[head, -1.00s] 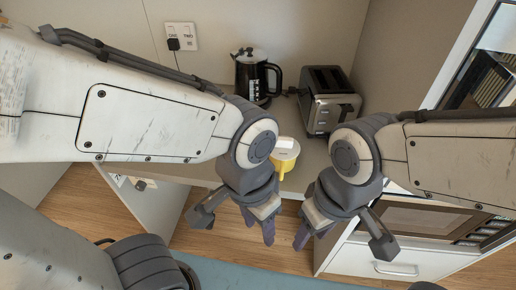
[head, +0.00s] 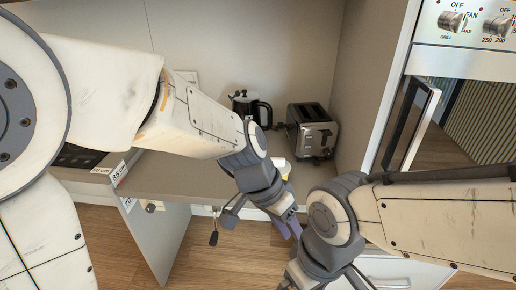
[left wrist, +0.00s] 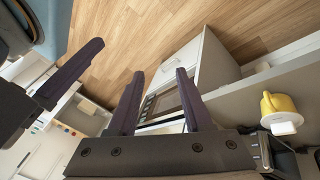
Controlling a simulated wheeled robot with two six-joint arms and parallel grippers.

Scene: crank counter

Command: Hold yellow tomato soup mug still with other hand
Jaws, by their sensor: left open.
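The yellow mug (head: 287,177) stands on the counter in front of the toaster in the head view, partly hidden behind my left wrist. In the left wrist view the yellow mug (left wrist: 280,103) is at the right edge, with a white square part below it. My left gripper (head: 290,228) is open and empty, pointing down in front of the counter edge, apart from the mug. Its two dark fingers (left wrist: 160,74) show spread in the left wrist view. My right gripper is at the bottom of the head view, its fingertips not clearly seen.
A black kettle (head: 252,108) and a silver toaster (head: 312,132) stand at the back of the counter (head: 180,178). An oven with knobs (head: 465,22) is at the right. A grey panel (head: 157,235) stands below the counter at left. Wood floor lies below.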

